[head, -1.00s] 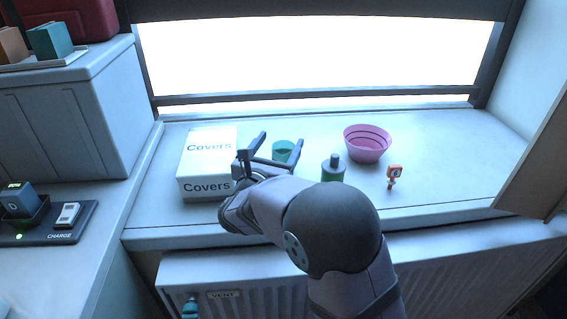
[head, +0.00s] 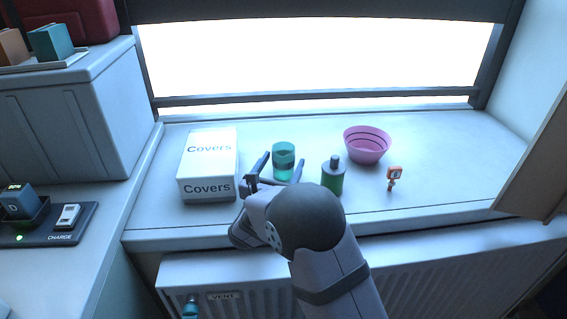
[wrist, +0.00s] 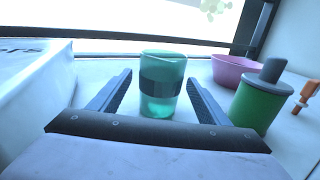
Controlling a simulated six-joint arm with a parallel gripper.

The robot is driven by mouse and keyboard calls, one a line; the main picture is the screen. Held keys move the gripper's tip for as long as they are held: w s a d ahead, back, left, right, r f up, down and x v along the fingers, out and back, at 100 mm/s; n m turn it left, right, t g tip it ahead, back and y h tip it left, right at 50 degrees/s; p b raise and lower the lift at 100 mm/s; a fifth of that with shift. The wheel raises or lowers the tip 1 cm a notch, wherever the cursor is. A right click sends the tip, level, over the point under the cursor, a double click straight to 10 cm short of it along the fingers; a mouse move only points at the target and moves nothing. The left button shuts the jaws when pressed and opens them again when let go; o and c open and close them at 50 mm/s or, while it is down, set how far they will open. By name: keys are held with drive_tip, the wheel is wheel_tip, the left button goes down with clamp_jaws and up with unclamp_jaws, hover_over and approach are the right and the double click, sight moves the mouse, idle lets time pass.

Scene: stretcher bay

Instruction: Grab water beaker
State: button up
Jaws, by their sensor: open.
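The water beaker (head: 284,157) is a teal, see-through cup with a dark band around its middle. It stands upright on the windowsill between the white Covers box and the green bottle. My gripper (head: 280,164) is open just in front of it, jaws pointing at it. In the wrist view the beaker (wrist: 162,82) is centred between the two open fingers (wrist: 158,92), with a visible gap on each side. Whether the fingertips reach past its sides is hard to tell.
The white Covers box (head: 208,168) stands close on the left. A green bottle with a dark cap (head: 333,178) stands close on the right. A pink bowl (head: 367,146) and a small orange gadget (head: 394,175) are farther right. The window frame (head: 320,97) runs behind.

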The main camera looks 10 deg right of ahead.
drive_tip(key=shift+p+x, duration=0.4)
drive_tip(key=shift+x, duration=2.3)
drive_tip(key=c, duration=1.2)
